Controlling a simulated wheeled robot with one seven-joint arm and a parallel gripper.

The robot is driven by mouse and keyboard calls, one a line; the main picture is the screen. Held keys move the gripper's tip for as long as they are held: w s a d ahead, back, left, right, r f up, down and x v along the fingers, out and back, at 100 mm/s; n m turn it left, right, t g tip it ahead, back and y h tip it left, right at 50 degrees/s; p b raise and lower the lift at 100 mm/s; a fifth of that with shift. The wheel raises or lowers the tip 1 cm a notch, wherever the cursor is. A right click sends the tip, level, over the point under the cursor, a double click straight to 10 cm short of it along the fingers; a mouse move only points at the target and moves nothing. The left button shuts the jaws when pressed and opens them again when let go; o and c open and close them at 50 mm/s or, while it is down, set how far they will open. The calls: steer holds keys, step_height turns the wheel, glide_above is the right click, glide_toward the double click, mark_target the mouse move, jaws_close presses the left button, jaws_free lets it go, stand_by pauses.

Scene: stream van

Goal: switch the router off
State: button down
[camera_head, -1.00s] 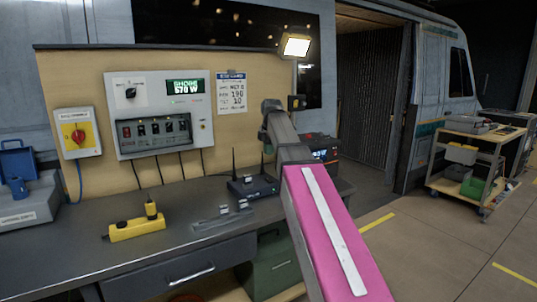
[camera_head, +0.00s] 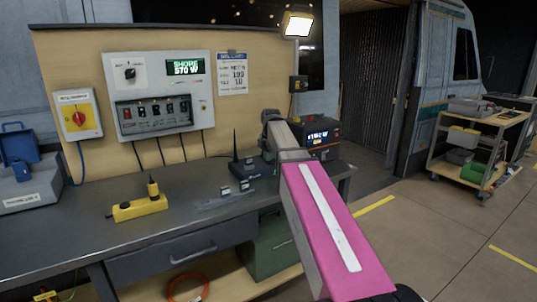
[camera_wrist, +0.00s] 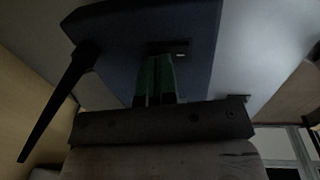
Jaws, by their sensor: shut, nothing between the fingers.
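In the wrist view the router (camera_wrist: 120,28) fills the upper middle, with one antenna (camera_wrist: 62,100) at the left. A small dark slot with a pale mark (camera_wrist: 181,54) shows on its face. My gripper (camera_wrist: 157,62) has greenish fingers, shut and empty, pointing at that face just left of the slot. I cannot tell whether they touch it. The head view hides my gripper behind my arm.
A yellow power strip (camera_head: 138,208) and small grey parts (camera_head: 235,188) lie on the desk (camera_head: 190,220). A power panel (camera_head: 157,95) reading 570 W hangs on the board behind. A black unit with a lit display (camera_head: 320,138) stands right of my arm.

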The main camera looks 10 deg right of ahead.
steer(key=shift+f, duration=0.4)
steer(key=shift+s, duration=0.15)
